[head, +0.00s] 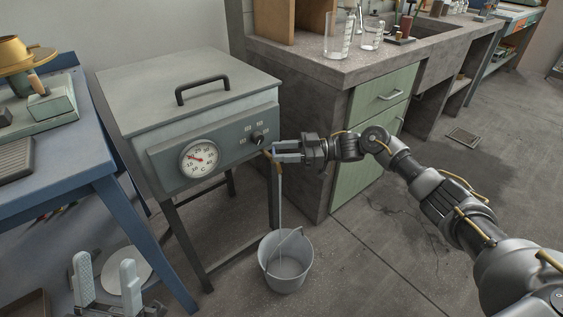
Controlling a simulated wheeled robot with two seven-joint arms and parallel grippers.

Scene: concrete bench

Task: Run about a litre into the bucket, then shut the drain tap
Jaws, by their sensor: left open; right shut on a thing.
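The bucket (287,277) is a light grey pail standing on the floor below the front right corner of the grey lidded bath (193,98). Its wire handle leans across the mouth. The drain tap (277,164) is a small brass-coloured spout low on the bath's front right. A thin pale stream (281,205) runs down from it into the bucket; the water level cannot be made out. My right gripper (277,153) is shut on the tap's handle, mostly hidden between the fingers. My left gripper (106,285) is open and empty at the lower left.
The bath has a round dial (200,159) and a knob (257,137) on its front. A blue table (102,170) stands at the left. A stone bench (335,66) with beakers and a green cabinet (372,150) stands at the right. Floor around the bucket's right is clear.

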